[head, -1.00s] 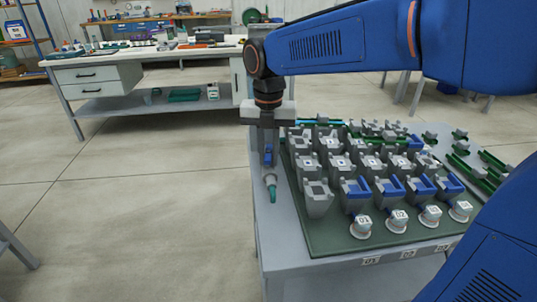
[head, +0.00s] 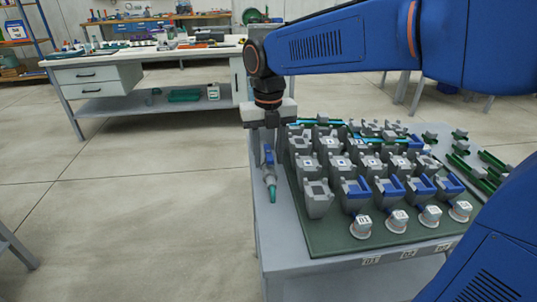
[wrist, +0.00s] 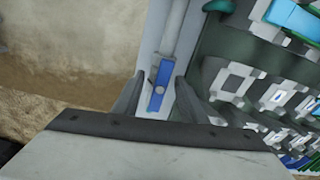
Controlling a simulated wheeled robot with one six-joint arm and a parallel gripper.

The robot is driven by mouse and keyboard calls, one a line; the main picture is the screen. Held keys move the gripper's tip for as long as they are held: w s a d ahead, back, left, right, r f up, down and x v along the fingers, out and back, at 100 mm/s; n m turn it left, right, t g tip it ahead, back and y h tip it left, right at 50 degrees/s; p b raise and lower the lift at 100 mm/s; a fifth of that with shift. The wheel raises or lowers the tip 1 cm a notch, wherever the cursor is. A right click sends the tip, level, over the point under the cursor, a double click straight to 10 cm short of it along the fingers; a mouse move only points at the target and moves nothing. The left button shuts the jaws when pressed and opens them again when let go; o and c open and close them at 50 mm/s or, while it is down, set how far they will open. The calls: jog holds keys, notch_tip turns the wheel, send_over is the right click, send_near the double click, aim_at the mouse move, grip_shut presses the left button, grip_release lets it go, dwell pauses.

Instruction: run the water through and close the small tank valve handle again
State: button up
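The small tank valve has a blue handle (head: 268,154) at the left edge of the skid table, with a grey body and a green outlet tip (head: 272,192) below it. The handle (wrist: 160,86) also shows in the wrist view, lying roughly in line with the grey pipe (wrist: 171,30). My gripper (head: 268,148) is above the valve, pointing down. In the wrist view my gripper (wrist: 158,98) is open, one finger on each side of the handle, with gaps visible. Whether the fingertips reach down to handle height is unclear.
To the right, a dark green board (head: 320,240) carries several rows of grey blocks, some with blue parts, and white round labelled knobs (head: 396,221) in front. Cyan strips (head: 378,138) show in channels at the back. Open floor lies left; a workbench (head: 120,68) stands behind.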

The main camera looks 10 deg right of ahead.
aim_at(268, 152)
jog(key=shift+r, duration=5)
dwell(1.1)
